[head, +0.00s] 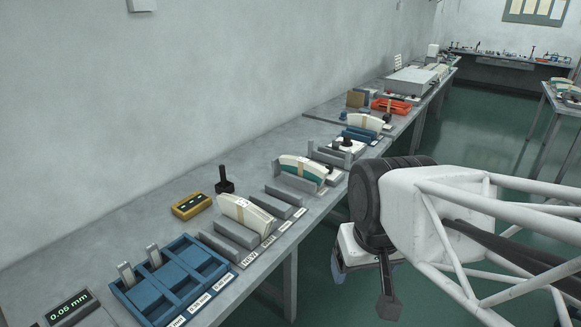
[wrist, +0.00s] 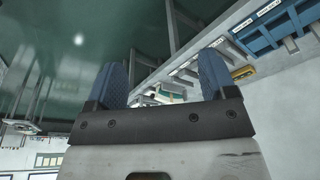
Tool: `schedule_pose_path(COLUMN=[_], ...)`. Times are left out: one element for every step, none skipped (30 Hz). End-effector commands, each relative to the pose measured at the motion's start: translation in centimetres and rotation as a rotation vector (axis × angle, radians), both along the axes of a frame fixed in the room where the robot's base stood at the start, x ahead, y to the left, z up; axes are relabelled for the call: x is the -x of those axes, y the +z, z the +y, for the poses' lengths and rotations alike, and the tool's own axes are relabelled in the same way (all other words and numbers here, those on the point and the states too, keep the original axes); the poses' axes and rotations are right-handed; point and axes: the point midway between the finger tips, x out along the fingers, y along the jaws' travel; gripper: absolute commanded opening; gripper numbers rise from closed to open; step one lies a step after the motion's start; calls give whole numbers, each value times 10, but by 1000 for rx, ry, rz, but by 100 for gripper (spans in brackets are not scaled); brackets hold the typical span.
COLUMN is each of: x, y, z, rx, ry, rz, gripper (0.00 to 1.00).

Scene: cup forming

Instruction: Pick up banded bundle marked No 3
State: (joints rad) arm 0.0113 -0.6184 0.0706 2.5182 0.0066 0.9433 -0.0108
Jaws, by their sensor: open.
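Several cream curved bundles with bands stand on edge along the wall bench. One (head: 246,213) is nearest, between grey blocks behind the blue tray. Another with a green lower part (head: 302,169) stands in the middle, and a third (head: 363,122) stands farther back near blue blocks. Their marks are too small to read, so I cannot tell which is No 3. My gripper (head: 388,288) hangs off the bench's right edge, clear of all bundles. In the wrist view its two blue-grey fingers (wrist: 162,78) are wide apart with nothing between them.
The blue compartment tray (head: 170,284) and a display reading 0.05 mm (head: 70,308) lie at the near end. A yellow box (head: 191,205) and a black upright tool (head: 224,180) stand near the wall. An orange tray (head: 391,106) is farther back.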

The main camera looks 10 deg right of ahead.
Motion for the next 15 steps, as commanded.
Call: schedule_pose_path(x=[-5, -8, -13, -18, -23, -30, -35, -41, -50, -56, -63, -72, -79, -86, -95], y=[1, 2, 4, 5, 7, 8, 10, 12, 14, 15, 17, 18, 20, 21, 23], z=[1, 1, 2, 3, 3, 4, 5, 6, 6, 7, 8, 9, 9, 10, 11], rx=[-6, -10, -15, -20, -27, -35, -42, -49, -59, -68, -75, -86, -94, -103, -112], ry=[6, 13, 24, 31, 41, 54, 65, 76, 92, 103, 117, 133, 145, 157, 175], rz=[3, 6, 10, 12, 13, 17, 20, 21, 24, 25, 26, 28, 29, 29, 29], gripper=[78, 78, 78, 78, 78, 78, 78, 78, 78, 78, 78, 78, 78, 78, 78])
